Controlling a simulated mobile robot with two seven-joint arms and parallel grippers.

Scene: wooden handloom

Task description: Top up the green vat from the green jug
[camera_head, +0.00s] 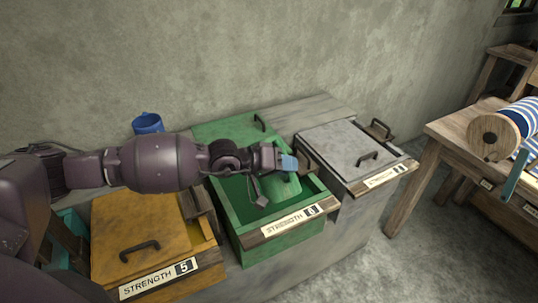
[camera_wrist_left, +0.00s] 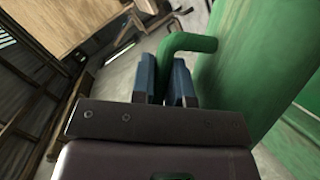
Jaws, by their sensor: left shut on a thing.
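The green vat (camera_head: 283,245) stands in the middle of the row with its top open. Its green lid (camera_head: 225,128) lies behind the opening, toward the wall. My left gripper (camera_head: 288,162) is over the vat's right part, with blue fingertips shut on the handle (camera_wrist_left: 190,42) of the green jug (camera_head: 284,188). The jug's large green body fills the right of the left wrist view (camera_wrist_left: 262,65). The jug is over the vat's opening. Its spout, any stream and its exact tilt cannot be made out. My right gripper is not in view.
A closed yellow vat (camera_head: 150,240) stands to the left and a grey-lidded vat (camera_head: 350,150) to the right. A blue mug-like vessel (camera_head: 147,123) stands behind, near the wall. A wooden frame with a striped roll (camera_head: 515,125) is at far right, with clear floor before it.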

